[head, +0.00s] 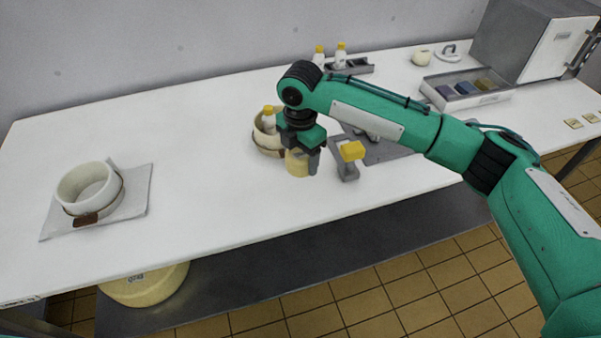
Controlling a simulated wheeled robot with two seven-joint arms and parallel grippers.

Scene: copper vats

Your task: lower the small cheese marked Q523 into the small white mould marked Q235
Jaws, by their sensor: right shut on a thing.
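My right gripper (302,158) is shut on a small pale yellow cheese (296,163) at the middle of the head view. The cheese is partly hidden by the fingers, and I cannot read a mark on it. I cannot tell whether it touches the table. A round white mould (88,184) with a brown band and tag stands open on a pale cloth (133,190) at the left, well apart from the gripper. Its mark is not legible. My left gripper is not in view.
A beige tub (263,141) with a yellow-capped bottle stands just behind my right gripper. A grey, yellow-topped object (352,152) stands close to its right. A tray of blocks (465,102) and a metal cabinet (530,40) are farther right. The white tabletop (205,170) between tub and mould is clear.

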